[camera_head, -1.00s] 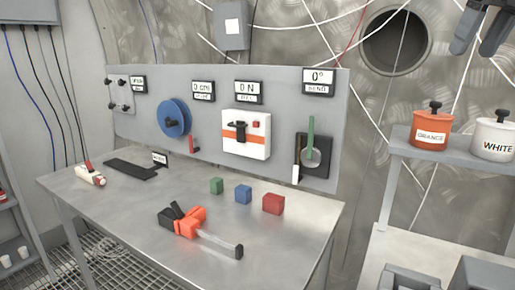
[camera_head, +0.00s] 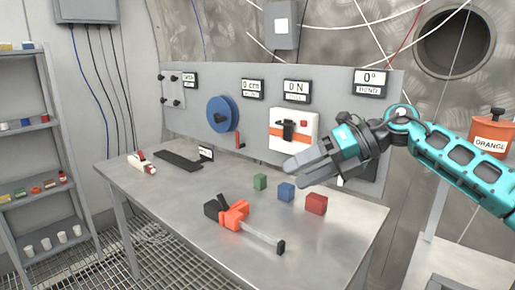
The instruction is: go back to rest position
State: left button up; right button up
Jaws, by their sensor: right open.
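My right gripper (camera_head: 300,165) reaches in from the right on a teal arm. It is open and empty, in front of the panel and above the back of the steel table (camera_head: 180,215). My left gripper is not in view.
On the table are green (camera_head: 260,182), blue (camera_head: 286,192) and red (camera_head: 316,204) cubes and an orange-black clamp (camera_head: 235,214). A dark strip (camera_head: 178,160) lies at the back. Shelves (camera_head: 40,125) stand at left; an orange canister (camera_head: 490,134) stands at right.

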jog(key=s+a+f+m+t+y, duration=0.2)
jog(key=s+a+f+m+y, duration=0.2)
jog(key=a+f+m+y, duration=0.25)
jog(key=s+d+f+m+t+h, duration=0.1)
jog(key=d+f+m+t+h, duration=0.15)
jog(key=f+m+t, duration=0.6)
jog(key=s+d+f+m+t+h, duration=0.2)
jog(key=f+m+t+h, duration=0.25)
jog(key=m, duration=0.65)
jog(key=s+d+f+m+g+h, duration=0.2)
jog(key=s+d+f+m+h, duration=0.2)
jog(key=s+f, duration=0.5)
jog(key=s+d+f+m+g+h, duration=0.3)
jog(key=s+d+f+m+h, duration=0.2)
jog(key=s+f+m, duration=0.3)
notch_tip(320, 180, down, 3)
jog(key=shift+s+d+f+m, duration=0.15)
jog(key=shift+s+d+m, duration=0.2)
jog(key=shift+d, duration=0.4)
jog(key=shift+h, duration=0.25)
